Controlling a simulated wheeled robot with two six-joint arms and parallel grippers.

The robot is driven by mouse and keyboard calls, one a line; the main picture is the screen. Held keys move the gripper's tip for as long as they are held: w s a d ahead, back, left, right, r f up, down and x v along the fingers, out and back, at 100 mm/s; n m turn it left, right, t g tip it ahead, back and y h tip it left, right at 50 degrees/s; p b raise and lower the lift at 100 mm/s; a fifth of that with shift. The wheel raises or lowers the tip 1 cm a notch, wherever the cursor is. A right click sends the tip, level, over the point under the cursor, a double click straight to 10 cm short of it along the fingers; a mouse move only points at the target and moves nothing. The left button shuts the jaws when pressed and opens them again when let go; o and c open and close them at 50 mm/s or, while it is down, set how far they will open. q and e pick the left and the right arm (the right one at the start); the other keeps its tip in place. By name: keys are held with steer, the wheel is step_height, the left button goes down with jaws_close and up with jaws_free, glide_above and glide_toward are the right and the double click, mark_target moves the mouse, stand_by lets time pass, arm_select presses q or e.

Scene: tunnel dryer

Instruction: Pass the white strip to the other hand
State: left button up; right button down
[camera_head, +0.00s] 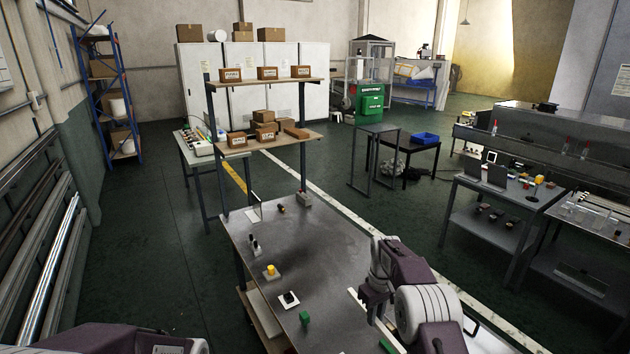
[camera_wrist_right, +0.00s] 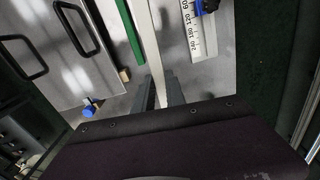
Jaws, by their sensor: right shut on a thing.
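The white strip (camera_wrist_right: 150,45) is long and flat. In the right wrist view it runs from the top edge down between the dark fingers of my right gripper (camera_wrist_right: 162,92), which is shut on it. In the head view my right gripper (camera_head: 368,298) is over the right side of the dark table, and a pale strip (camera_head: 355,297) shows beside it, partly hidden by the arm. Part of my left arm (camera_head: 110,340) shows at the bottom left; its gripper fingers are out of the picture.
The dark table (camera_head: 325,245) carries a yellow piece (camera_head: 271,271), a white square with a dark piece (camera_head: 289,299) and a green block (camera_head: 304,318). In the wrist view a green bar (camera_wrist_right: 129,30) and a ruler (camera_wrist_right: 193,30) flank the strip. A two-level shelf with boxes stands behind.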

steer(key=s+f+m+b, duration=0.1)
steer(key=s+m+b, duration=0.2)
steer(key=s, duration=1.7)
steer(key=shift+a+f+m, duration=0.15)
steer(key=shift+f+m, duration=0.25)
steer(key=shift+m, duration=0.7)
steer(key=shift+s, duration=0.15)
